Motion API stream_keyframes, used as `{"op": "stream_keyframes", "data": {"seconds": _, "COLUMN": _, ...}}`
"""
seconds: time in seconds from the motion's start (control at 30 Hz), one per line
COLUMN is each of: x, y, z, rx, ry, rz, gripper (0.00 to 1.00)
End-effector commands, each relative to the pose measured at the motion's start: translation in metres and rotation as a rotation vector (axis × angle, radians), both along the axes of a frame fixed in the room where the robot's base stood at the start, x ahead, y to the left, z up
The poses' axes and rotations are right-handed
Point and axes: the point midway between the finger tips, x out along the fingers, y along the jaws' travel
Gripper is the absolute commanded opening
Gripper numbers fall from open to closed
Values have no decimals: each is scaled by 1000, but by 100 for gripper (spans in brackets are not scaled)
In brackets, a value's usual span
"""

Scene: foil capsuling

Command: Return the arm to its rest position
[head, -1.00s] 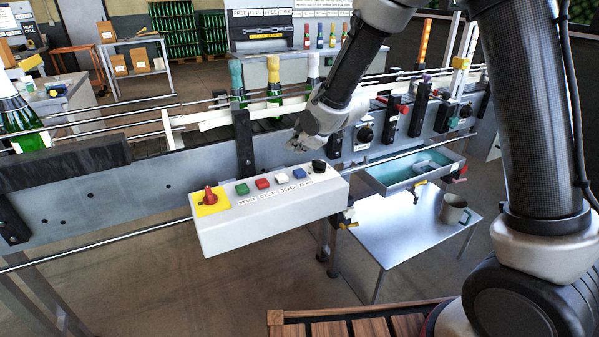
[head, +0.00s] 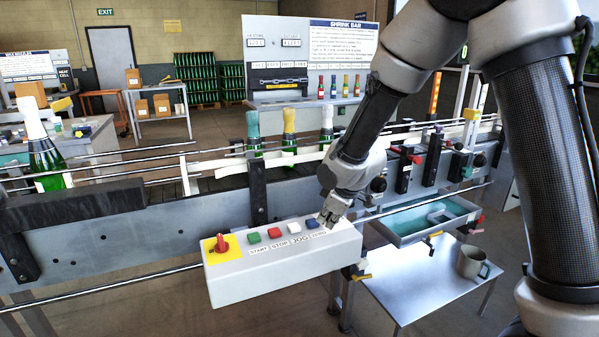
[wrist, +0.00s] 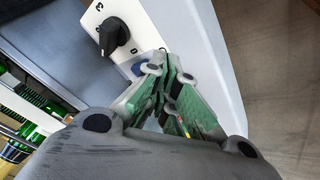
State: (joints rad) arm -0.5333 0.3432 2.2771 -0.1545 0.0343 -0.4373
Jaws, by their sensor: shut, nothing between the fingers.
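My gripper (head: 331,216) is shut and empty, just above the right end of the white control box in the head view. In the wrist view my gripper (wrist: 172,72) has its green-padded fingertips together over the box, beside the black rotary knob (wrist: 115,37). A blue button shows partly behind the fingertips there. I cannot tell whether the fingertips touch the box. The control box (head: 285,275) carries a red switch on a yellow plate (head: 221,244) and green, red, white and blue buttons. In the head view my gripper hides the knob.
A conveyor rail (head: 130,225) runs behind the box, with several foil-topped bottles. To the right are a teal-lined tray (head: 420,236) and a metal side table (head: 425,290) bearing a grey mug (head: 472,262). The floor at lower left is open.

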Motion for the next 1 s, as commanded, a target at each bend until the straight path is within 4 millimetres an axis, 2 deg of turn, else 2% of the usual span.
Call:
{"op": "stream_keyframes", "data": {"seconds": 0.03, "x": -20, "y": -16, "z": 1, "rx": -23, "ry": 72, "rz": -64, "gripper": 0}}
{"op": "stream_keyframes", "data": {"seconds": 0.17, "x": -66, "y": -69, "z": 23, "rx": -64, "ry": 220, "rz": -264, "gripper": 0}}
{"op": "stream_keyframes", "data": {"seconds": 0.4, "x": -159, "y": -166, "z": 92, "rx": -56, "ry": 378, "rz": -634, "gripper": 0}}
{"op": "stream_keyframes", "data": {"seconds": 0.6, "x": -234, "y": -223, "z": 140, "rx": 24, "ry": 403, "rz": -870, "gripper": 0}}
{"op": "stream_keyframes", "data": {"seconds": 0.73, "x": -265, "y": -246, "z": 162, "rx": 105, "ry": 341, "rz": -959, "gripper": 0}}
{"op": "stream_keyframes", "data": {"seconds": 1.0, "x": -285, "y": -271, "z": 194, "rx": 221, "ry": 182, "rz": -1055, "gripper": 0}}
